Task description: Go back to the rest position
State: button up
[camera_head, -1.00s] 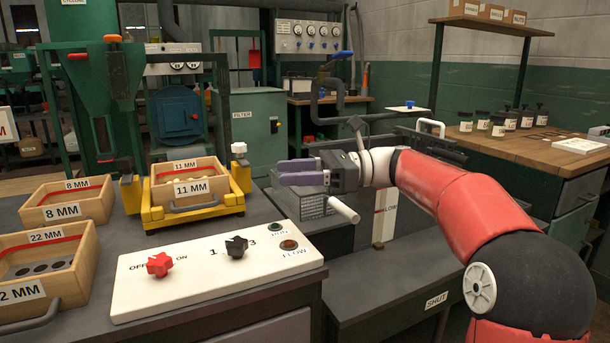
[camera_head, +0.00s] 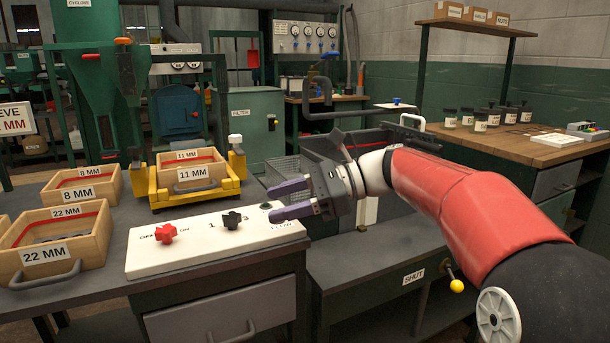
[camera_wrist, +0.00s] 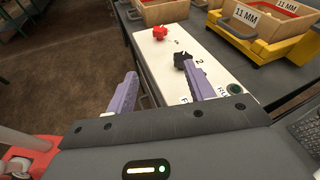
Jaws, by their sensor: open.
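My gripper (camera_head: 280,200) is open, with its two purple fingers apart and nothing between them. In the head view it points left, over the right end of the white control panel (camera_head: 190,250). In the wrist view the gripper (camera_wrist: 160,98) shows both fingers, with the right one overlapping the panel. The panel carries a red star knob (camera_head: 165,233) and a black star knob (camera_head: 232,220). The panel's right end is partly hidden by my gripper.
Wooden boxes marked 22 MM (camera_head: 90,235) and 8 MM (camera_head: 110,188) stand left. An 11 MM box (camera_head: 180,186) sits in a yellow frame (camera_head: 155,203). A wire basket (camera_head: 280,172) and dark bin lie behind my gripper. A yellow-knobbed lever (camera_head: 457,286) is below my arm.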

jog(key=s+d+f+n+t+h, duration=0.3)
jog(key=s+d+f+n+h, duration=0.4)
jog(key=s+d+f, duration=0.2)
jog(key=s+d+f+n+t+h, duration=0.3)
jog(key=s+d+f+n+h, duration=0.4)
jog(key=s+d+f, duration=0.3)
jog(key=s+n, duration=0.1)
jog(key=s, duration=0.2)
jog(key=shift+s+f+t+h, duration=0.25)
jog(key=shift+s+t+h, duration=0.1)
jog(key=shift+t+h, duration=0.05)
